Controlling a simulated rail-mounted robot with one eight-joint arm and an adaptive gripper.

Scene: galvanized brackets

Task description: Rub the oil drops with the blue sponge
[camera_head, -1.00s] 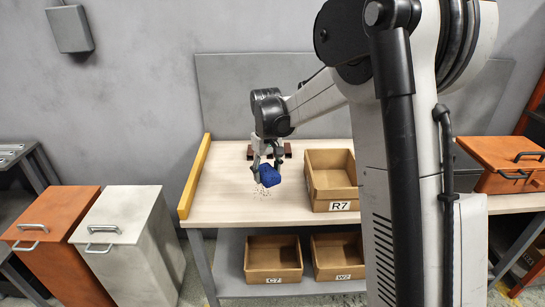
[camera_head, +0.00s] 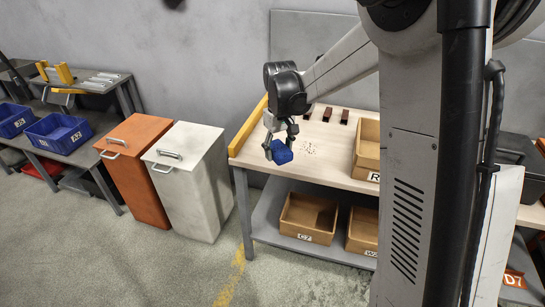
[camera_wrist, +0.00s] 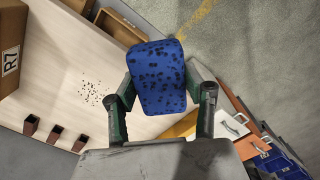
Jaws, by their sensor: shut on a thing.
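The blue sponge (camera_head: 281,152) is held in my gripper (camera_head: 280,139), near the left front edge of the wooden table top (camera_head: 330,165). In the wrist view the sponge (camera_wrist: 157,77) sits between both fingers of my gripper (camera_wrist: 160,95), and its face carries many dark spots. The oil drops (camera_head: 309,148) are a small patch of dark specks on the table, to the right of the sponge and apart from it. The same drops (camera_wrist: 91,92) show in the wrist view, left of the gripper.
A yellow strip (camera_head: 248,125) edges the table's left side. The cardboard box R7 (camera_head: 366,150) stands right of the drops. Several dark brown blocks (camera_head: 326,114) are at the table's back. White (camera_head: 190,180) and orange (camera_head: 136,165) bins stand left of the table.

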